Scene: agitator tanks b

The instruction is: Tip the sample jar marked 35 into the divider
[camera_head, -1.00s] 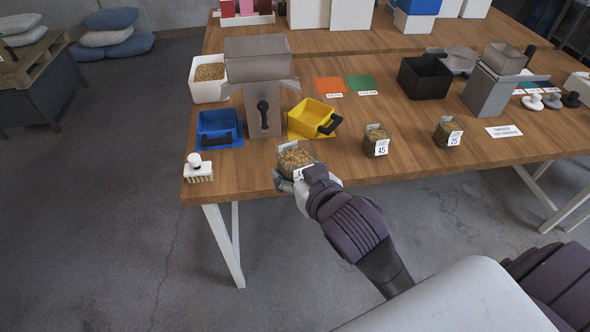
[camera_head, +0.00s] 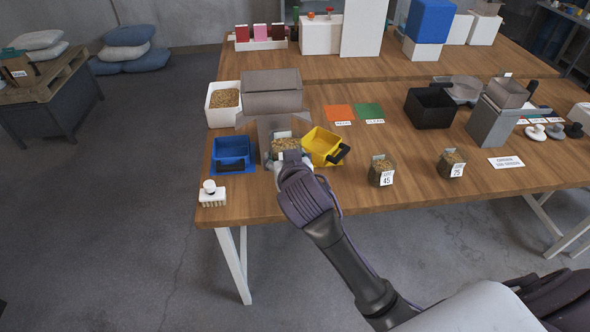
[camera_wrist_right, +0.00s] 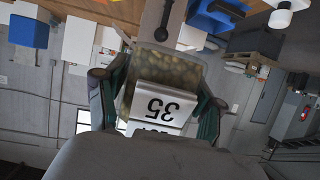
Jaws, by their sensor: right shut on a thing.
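My right gripper (camera_wrist_right: 160,100) is shut on the sample jar marked 35 (camera_wrist_right: 165,68), whose label shows upside down in the right wrist view. The jar is full of pale brown grains. In the head view this jar (camera_head: 284,143) is held in front of the grey divider (camera_head: 272,92), over the near part of the table between the blue tray (camera_head: 231,148) and the yellow tray (camera_head: 319,143). I cannot tell whether the jar touches the divider. The divider's handle is hidden behind the jar in the head view. My left gripper is not in view.
Jars marked 45 (camera_head: 381,172) and 25 or 75 (camera_head: 452,163) stand to the right on the wooden table (camera_head: 420,190). A white tub of grain (camera_head: 208,112) stands left of the divider. A white-knobbed brush (camera_head: 211,196) is at the near left corner.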

